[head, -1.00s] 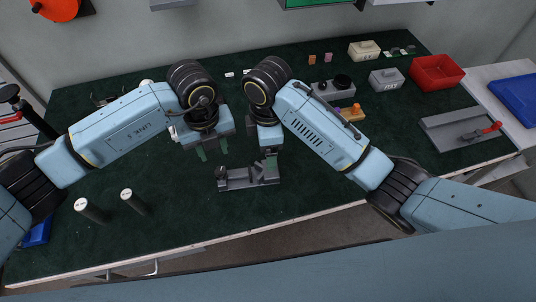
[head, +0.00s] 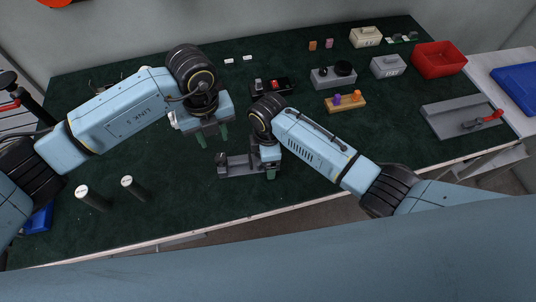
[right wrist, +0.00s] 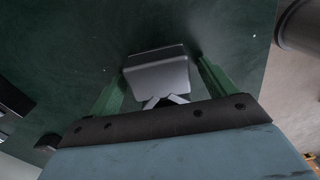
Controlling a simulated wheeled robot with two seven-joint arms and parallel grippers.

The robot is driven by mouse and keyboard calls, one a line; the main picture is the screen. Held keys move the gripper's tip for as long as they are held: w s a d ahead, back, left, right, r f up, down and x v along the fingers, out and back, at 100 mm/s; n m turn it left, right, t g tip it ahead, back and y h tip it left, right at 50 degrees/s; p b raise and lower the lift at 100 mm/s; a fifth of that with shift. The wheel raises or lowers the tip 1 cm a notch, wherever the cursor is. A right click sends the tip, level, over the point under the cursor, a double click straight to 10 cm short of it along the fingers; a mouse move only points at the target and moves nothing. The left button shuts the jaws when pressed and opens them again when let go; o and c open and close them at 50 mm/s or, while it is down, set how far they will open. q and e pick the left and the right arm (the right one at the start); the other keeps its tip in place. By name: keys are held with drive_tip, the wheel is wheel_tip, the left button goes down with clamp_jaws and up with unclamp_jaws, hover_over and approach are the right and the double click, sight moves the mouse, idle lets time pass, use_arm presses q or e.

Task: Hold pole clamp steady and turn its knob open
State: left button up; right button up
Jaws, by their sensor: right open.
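The grey pole clamp (head: 238,168) lies on the dark green bench top near its front middle. A small dark upright part, perhaps its knob (head: 221,158), stands at its left end. My right gripper (head: 270,174) is over the clamp's right end and hides part of it. In the right wrist view my right gripper (right wrist: 162,72) is open, with green fingers on either side of a grey block (right wrist: 158,76) of the clamp. I cannot tell whether they touch it. My left gripper (head: 213,135) is open and empty, above and behind the clamp's left end.
Two dark cylinders (head: 130,188) stand at the front left. An orange block with purple pegs (head: 345,103), a grey fixture (head: 333,76), a red bin (head: 438,60) and a grey tray (head: 462,122) are at the right.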

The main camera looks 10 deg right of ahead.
drive_tip(key=c, duration=1.2)
drive_tip(key=o, duration=0.9)
drive_tip(key=c, duration=0.8)
